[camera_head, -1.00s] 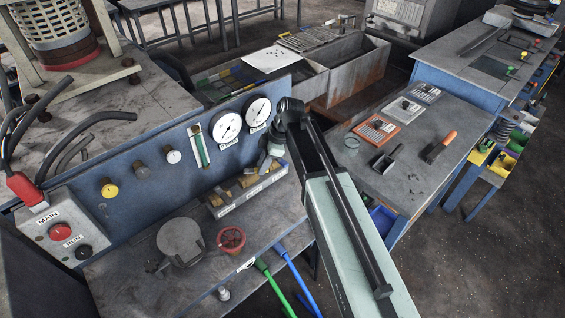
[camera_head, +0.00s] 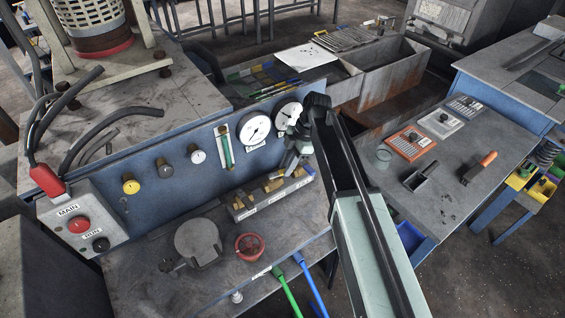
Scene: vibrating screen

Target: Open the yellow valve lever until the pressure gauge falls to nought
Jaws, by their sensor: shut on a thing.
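My gripper (camera_head: 292,164) reaches down to the right end of a row of brass valve fittings (camera_head: 246,201) in a grey labelled tray (camera_head: 240,214). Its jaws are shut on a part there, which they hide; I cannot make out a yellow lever. Two round white gauges sit on the blue panel: the left gauge (camera_head: 254,129) shows whole, while my arm partly covers the right gauge (camera_head: 287,117). Their needles are too small to read. A yellow knob (camera_head: 130,185) sits at the panel's left.
A red bowl (camera_head: 249,246) and a round grey lidded thing (camera_head: 198,242) stand on the bench before the tray. Green (camera_head: 287,290) and blue (camera_head: 311,284) handles stick out at its front edge. A grey side table (camera_head: 450,200) is to the right of my arm.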

